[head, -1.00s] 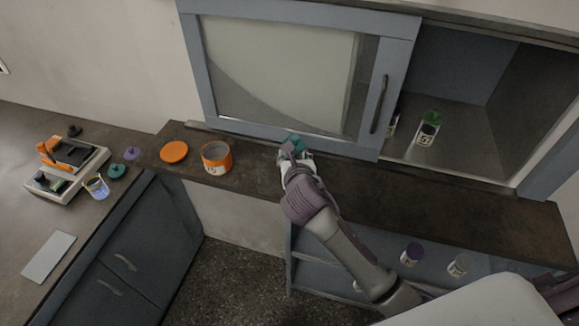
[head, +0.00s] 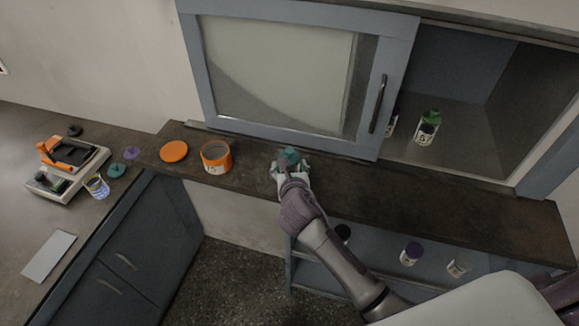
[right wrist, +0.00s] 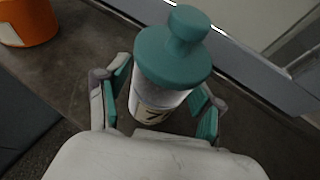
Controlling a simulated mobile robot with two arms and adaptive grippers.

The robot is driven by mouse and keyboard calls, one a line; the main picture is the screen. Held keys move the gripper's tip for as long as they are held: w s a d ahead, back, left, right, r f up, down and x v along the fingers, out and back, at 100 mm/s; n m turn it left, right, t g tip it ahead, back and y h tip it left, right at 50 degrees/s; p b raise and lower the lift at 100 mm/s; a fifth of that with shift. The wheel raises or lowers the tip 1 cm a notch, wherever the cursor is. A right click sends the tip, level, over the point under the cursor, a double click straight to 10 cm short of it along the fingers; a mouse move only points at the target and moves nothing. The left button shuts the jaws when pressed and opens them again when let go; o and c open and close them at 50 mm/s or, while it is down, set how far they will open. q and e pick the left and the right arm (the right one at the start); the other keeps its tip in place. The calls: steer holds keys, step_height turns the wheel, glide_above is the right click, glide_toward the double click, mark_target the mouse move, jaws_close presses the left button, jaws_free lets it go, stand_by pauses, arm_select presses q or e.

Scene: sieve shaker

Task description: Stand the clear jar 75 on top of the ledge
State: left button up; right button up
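The clear jar (right wrist: 160,105) has a teal knobbed lid and a label on which a 7 partly shows; the rest of the number is hidden. In the head view its teal lid (head: 290,155) shows above the dark brown ledge (head: 430,200), left of its middle. The jar is upright and appears to stand on the ledge. My right gripper (head: 291,170) is around the jar, one finger on each side. In the right wrist view the fingers (right wrist: 160,98) look spread, with small gaps beside the jar. My left gripper is not in view.
An orange jar (head: 216,158) and an orange lid (head: 174,151) are left on the ledge. The sliding cabinet door (head: 290,130) is close behind. A green-lidded jar (head: 427,128) stands in the open cabinet. A purple-lidded jar (head: 411,254) is on the shelf below. The ledge's right part is clear.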

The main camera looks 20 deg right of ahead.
steer(key=shift+r, duration=0.15)
steer(key=shift+s+r, duration=0.1)
steer(key=shift+s, duration=0.15)
steer(key=v, duration=1.1)
steer(key=shift+s+r, duration=0.2)
steer(key=shift+r, duration=0.05)
steer(key=shift+f, duration=0.1)
